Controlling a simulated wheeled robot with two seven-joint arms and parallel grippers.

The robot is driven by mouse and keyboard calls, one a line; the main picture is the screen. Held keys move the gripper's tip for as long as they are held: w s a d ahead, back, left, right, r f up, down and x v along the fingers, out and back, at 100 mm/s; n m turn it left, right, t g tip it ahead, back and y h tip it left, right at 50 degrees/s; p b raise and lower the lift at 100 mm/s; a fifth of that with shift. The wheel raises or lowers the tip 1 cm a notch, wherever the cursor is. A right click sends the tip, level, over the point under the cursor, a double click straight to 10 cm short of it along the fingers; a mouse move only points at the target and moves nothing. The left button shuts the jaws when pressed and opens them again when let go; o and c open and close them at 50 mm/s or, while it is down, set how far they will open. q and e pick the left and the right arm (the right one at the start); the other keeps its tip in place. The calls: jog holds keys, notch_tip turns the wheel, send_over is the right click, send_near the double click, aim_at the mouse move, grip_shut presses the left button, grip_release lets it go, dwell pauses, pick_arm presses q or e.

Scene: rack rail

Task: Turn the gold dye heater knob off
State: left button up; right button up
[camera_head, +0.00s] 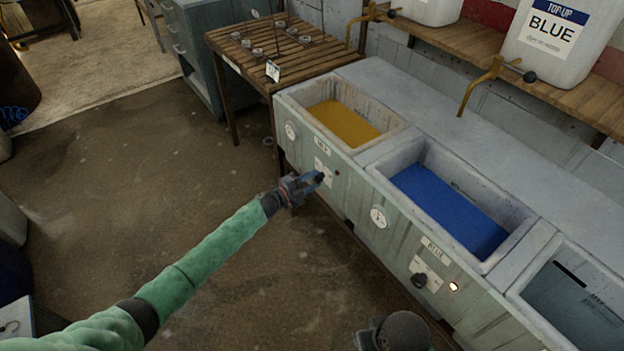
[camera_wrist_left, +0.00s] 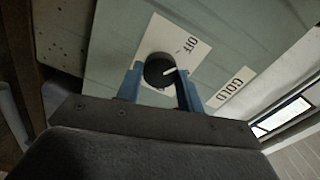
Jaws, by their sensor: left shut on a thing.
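The gold dye heater knob (camera_wrist_left: 160,70) is black and round with a white pointer line, on a white plate marked OFF (camera_wrist_left: 190,48). In the left wrist view the pointer faces right, while the OFF print is up and to the right of the knob. My left gripper (camera_wrist_left: 160,88) has its blue fingers on either side of the knob, shut on it. In the head view my left gripper (camera_head: 314,180) is at the front panel below the gold dye vat (camera_head: 343,122), and its fingers mostly hide the knob. A small indicator lamp (camera_head: 337,173) beside it looks dark red and unlit.
The blue vat (camera_head: 450,207) is to the right, with its own black knob (camera_head: 419,281) and a glowing lamp (camera_head: 454,287). Round dials (camera_head: 378,217) sit on the panel. A slatted wooden table (camera_head: 280,45) stands behind. The floor left of the vats is clear.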

pick_arm(q)
jog(key=shift+a+n, duration=0.1)
jog(key=shift+n, duration=0.2)
pick_arm(e)
jog(key=shift+s+d+r, duration=0.1)
jog(key=shift+d+r, duration=0.1)
jog(key=shift+r, duration=0.05)
jog(key=shift+s, duration=0.1)
jog(key=shift+r, duration=0.1)
pick_arm(q)
jog(key=o, duration=1)
jog(key=b+v, duration=0.1)
jog(key=v, duration=0.6)
jog(key=shift+s+a, duration=0.25)
pick_arm(e)
jog(key=shift+w+a+f, duration=0.25)
jog(key=shift+a+f, duration=0.2)
jog(key=shift+f, duration=0.15)
jog(key=shift+w+a+f, duration=0.2)
jog(key=shift+a+f, duration=0.25)
jog(key=shift+f, duration=0.15)
pick_arm(q)
jog(key=shift+f, duration=0.1)
pick_arm(e)
jog(key=shift+y, duration=0.3)
